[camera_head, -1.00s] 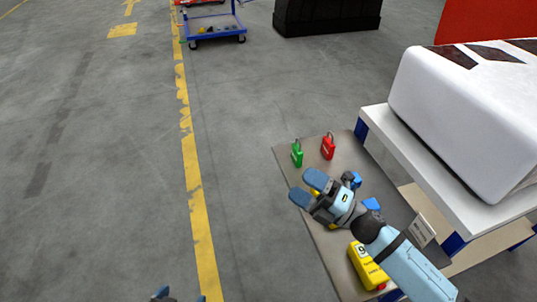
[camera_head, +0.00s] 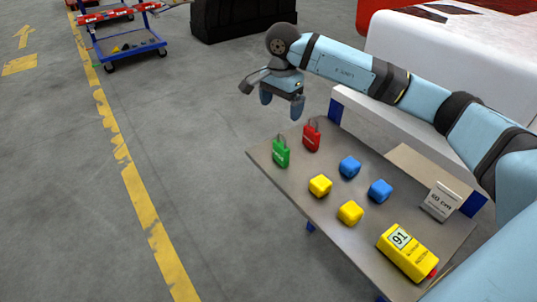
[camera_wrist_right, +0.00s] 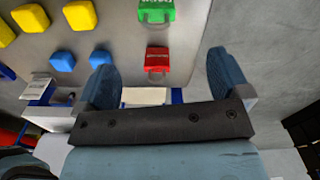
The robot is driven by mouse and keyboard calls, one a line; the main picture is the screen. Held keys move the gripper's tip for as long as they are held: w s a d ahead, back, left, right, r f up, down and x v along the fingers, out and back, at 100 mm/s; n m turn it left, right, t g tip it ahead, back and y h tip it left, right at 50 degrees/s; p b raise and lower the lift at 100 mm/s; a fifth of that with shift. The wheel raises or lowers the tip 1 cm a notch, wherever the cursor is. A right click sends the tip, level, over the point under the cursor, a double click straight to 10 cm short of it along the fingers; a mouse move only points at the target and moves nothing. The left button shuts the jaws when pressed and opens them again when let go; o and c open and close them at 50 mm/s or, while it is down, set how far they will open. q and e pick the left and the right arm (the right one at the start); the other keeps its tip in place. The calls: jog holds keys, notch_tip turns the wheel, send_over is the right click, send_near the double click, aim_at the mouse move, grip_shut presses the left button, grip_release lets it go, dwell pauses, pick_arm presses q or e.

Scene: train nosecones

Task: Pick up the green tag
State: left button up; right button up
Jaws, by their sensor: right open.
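The green tag (camera_head: 281,153), a padlock-shaped piece with a shackle on top, is at the far left corner of the grey table top (camera_head: 262,158). A similar red tag (camera_head: 311,137) is just right of it. My right gripper (camera_head: 281,103) is open and empty, pointing down above and beyond the two tags, near the table's far edge. In the right wrist view the green tag (camera_wrist_right: 156,10) is at the top, cut by the frame edge, and the red tag (camera_wrist_right: 157,60) is between the open fingers (camera_wrist_right: 163,75) in the picture. My left gripper is out of view.
Two yellow cubes (camera_head: 320,185) and two blue cubes (camera_head: 349,167) lie mid-table. A yellow device (camera_head: 407,253) and a white label card (camera_head: 441,201) are at the near right. A white nosecone (camera_head: 440,60) stands behind my right arm. Floor left of the table is clear.

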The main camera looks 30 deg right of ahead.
aim_at(280, 145)
jog(key=f, duration=1.3)
jog(key=shift+s+b, duration=0.25)
jog(key=shift+b, duration=0.05)
jog(key=c, duration=1)
